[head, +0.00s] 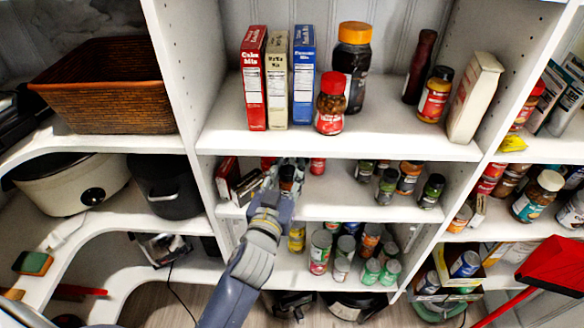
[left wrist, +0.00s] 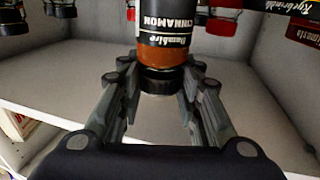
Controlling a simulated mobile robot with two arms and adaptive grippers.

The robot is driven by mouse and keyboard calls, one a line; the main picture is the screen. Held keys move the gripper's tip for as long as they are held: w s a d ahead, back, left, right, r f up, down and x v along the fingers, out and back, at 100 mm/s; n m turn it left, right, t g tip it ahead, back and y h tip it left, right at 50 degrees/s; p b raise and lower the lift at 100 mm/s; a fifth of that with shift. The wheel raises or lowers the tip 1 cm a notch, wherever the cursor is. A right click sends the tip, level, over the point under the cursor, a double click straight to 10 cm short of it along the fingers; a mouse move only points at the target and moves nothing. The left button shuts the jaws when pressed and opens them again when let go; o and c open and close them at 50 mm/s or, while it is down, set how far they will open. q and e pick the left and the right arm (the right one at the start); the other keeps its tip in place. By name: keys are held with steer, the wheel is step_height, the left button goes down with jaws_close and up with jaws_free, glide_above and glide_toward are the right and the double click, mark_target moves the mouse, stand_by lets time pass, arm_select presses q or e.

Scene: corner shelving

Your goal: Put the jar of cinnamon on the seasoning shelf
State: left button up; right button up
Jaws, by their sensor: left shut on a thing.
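The cinnamon jar (head: 287,174), brown with a black label and black cap, is in my left gripper (head: 285,180) at the left part of the middle shelf (head: 335,200). In the left wrist view the jar (left wrist: 163,48) sits between the fingers (left wrist: 155,85), its label reading cinnamon; that view looks inverted. The fingers are shut around the cap end. Whether the jar's base touches the shelf I cannot tell. Several small seasoning jars (head: 387,186) stand at the right part of the same shelf. My right gripper is not in view.
Boxes (head: 228,175) stand left of the held jar, and a red-lidded jar (head: 317,166) is behind to its right. The shelf between there and the seasoning jars is mostly clear. The upper shelf (head: 385,133) overhangs. Cans (head: 320,250) crowd the shelf below.

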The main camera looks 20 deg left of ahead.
arm_select(q)
steer(key=w, duration=0.2)
steer(key=shift+w+a, duration=0.1)
steer(key=shift+w, duration=0.3)
steer(key=shift+w+f, duration=0.1)
steer(key=shift+w, duration=0.25)
step_height(320, 180, down, 4)
steer(key=shift+r, duration=0.25)
steer(key=shift+f, duration=0.2)
steer(key=o, duration=1.1)
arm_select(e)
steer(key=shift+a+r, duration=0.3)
